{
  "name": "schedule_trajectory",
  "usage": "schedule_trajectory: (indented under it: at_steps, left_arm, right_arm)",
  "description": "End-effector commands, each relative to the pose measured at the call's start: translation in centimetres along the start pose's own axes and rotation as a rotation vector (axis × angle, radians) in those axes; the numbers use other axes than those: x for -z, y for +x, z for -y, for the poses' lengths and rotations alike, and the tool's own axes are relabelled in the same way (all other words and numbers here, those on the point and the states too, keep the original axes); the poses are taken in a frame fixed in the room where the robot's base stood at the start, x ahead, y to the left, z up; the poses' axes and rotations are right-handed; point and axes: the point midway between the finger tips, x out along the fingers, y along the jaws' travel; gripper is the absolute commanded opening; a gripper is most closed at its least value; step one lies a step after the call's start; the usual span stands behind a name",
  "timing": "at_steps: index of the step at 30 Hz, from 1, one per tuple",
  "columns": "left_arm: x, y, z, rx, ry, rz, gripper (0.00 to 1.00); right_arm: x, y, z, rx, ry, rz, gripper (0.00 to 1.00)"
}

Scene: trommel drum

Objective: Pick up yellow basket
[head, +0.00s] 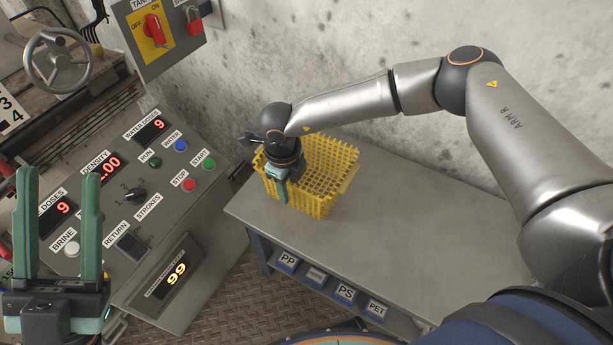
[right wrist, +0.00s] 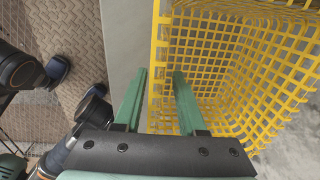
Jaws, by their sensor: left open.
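The yellow basket (head: 335,160) is an open plastic grid basket standing upright on the grey bench. My right gripper (head: 279,188) points down at the basket's near left side in the head view, where its wrist hides part of the rim. In the right wrist view, the basket (right wrist: 235,60) fills the upper right. The right gripper's green fingers (right wrist: 160,75) are apart and straddle a basket wall, one finger outside and one inside, with gaps showing beside the wall. My left gripper (head: 60,178) is open and empty, in front of the control panel.
The grey bench (head: 390,220) has a clear top right of the basket, with labelled slots (head: 315,275) below its front edge. The control panel (head: 130,250) with buttons and displays stands at left. A concrete wall (head: 300,50) rises behind the bench.

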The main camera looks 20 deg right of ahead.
Motion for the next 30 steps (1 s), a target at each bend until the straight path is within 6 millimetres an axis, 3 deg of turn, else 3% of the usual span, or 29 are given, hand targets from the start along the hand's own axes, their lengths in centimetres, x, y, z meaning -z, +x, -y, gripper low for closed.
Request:
schedule_trajectory:
  at_steps: [1, 6, 14, 24, 30]
  left_arm:
    - [-0.5, -0.5, -0.3, 0.0, -0.004, 0.0, 0.5]
    - [-1.1, -1.1, -0.6, 0.002, -0.023, 0.002, 0.5]
    - [-1.0, -1.0, -0.7, -0.001, -0.033, 0.001, 0.5]
    - [-1.0, -1.0, -0.7, -0.002, -0.031, 0.002, 0.5]
    - [-1.0, -1.0, -0.7, -0.002, -0.028, 0.002, 0.5]
  right_arm:
    - [0.0, 1.2, -0.1, 0.0, -0.001, -0.003, 0.4]
    - [-0.2, 3.6, -0.1, 0.0, -0.001, -0.001, 0.4]
    - [-0.2, 3.9, -0.1, -0.001, -0.001, 0.0, 0.4]
    - [-0.2, 3.8, -0.1, -0.001, 0.0, 0.0, 0.02]
    - [-0.2, 3.8, -0.1, -0.001, 0.0, 0.0, 0.0]
